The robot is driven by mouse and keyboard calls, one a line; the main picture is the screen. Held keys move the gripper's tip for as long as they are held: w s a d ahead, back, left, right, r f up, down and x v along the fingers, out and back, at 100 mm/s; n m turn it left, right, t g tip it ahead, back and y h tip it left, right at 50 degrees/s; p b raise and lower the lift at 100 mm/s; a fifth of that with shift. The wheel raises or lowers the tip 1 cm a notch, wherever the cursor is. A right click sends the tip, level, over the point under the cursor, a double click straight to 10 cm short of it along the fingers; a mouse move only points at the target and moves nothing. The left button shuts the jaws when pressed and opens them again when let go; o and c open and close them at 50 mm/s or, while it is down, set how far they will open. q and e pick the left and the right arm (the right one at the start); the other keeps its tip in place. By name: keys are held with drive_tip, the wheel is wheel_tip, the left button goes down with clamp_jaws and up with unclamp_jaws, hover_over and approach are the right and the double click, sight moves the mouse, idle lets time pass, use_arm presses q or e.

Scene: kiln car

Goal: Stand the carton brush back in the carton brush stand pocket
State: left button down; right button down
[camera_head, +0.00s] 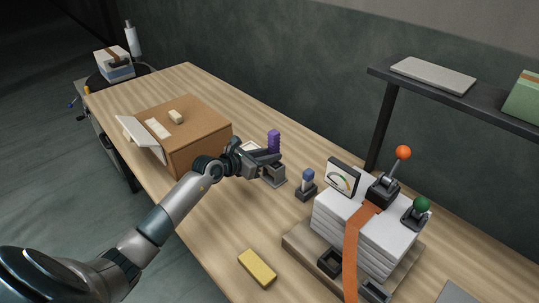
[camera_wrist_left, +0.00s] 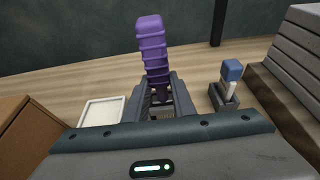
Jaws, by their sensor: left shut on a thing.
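The carton brush, a purple ribbed piece (camera_head: 274,140), stands up between the fingers of my left gripper (camera_head: 268,156). In the left wrist view the purple brush (camera_wrist_left: 153,50) leans slightly left, and my left gripper (camera_wrist_left: 160,92) is shut on its lower part. My right gripper is not in view.
A blue-topped tool (camera_head: 308,176) stands in a small holder just right. A cardboard box (camera_head: 190,138) lies left, and a pale square tray (camera_wrist_left: 101,111) is near the gripper. A white stack (camera_head: 355,225) with levers stands right. A yellow block (camera_head: 257,268) lies in front.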

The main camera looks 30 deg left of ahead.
use_arm(q)
drive_tip(key=shift+f+b, duration=0.4)
drive_tip(key=shift+f, duration=0.2)
drive_tip(key=c, duration=1.4)
unclamp_jaws()
drive_tip(key=shift+s, duration=0.1)
drive_tip(key=p+v, duration=0.4)
drive_tip(key=v, duration=0.4)
idle(0.8)
idle(0.5)
